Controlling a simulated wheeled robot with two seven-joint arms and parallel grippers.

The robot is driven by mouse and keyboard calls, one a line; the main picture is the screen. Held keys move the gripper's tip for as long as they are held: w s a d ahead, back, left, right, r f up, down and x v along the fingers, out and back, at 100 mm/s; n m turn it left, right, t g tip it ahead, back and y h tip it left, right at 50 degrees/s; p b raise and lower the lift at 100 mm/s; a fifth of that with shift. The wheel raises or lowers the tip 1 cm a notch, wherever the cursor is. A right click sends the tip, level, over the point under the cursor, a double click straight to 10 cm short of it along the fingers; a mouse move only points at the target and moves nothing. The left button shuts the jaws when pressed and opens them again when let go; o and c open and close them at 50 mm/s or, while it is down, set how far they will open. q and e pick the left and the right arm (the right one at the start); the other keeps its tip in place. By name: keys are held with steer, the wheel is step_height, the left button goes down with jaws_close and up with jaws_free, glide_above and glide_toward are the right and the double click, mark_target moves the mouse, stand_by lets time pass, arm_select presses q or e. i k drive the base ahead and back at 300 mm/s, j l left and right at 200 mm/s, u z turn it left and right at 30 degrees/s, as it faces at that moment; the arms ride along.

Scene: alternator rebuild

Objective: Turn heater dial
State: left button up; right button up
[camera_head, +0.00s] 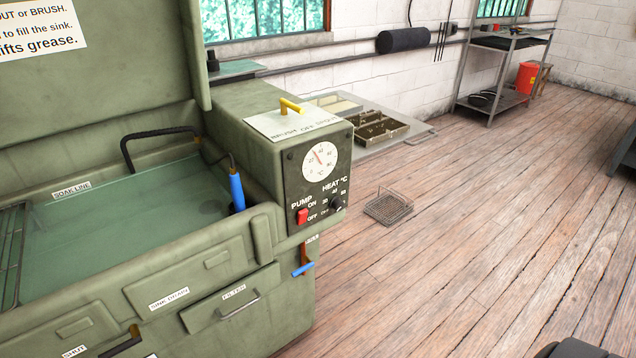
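The heater dial (338,204) is a small black knob under the "HEAT °C" label on the dark control panel (294,180) of a green parts washer (235,110). Numbers and an OFF mark ring the knob; I cannot tell which mark it points at. A round white temperature gauge (320,161) sits above it. Its needle leans to the upper left. A red pump switch (302,216) with ON and OFF labels is left of the dial. Neither of my grippers can be made out in this view, and nothing touches the dial.
The washer's sink holds greenish liquid (120,205), with a blue brush (237,190) at its right. A yellow lever (290,105) tops the panel housing; a blue-handled valve (303,269) hangs below. A wire basket (388,207) lies on the floor. The wooden floor at right is mostly clear.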

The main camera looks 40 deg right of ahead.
mark_target(335, 203)
steer(key=z, duration=1.35)
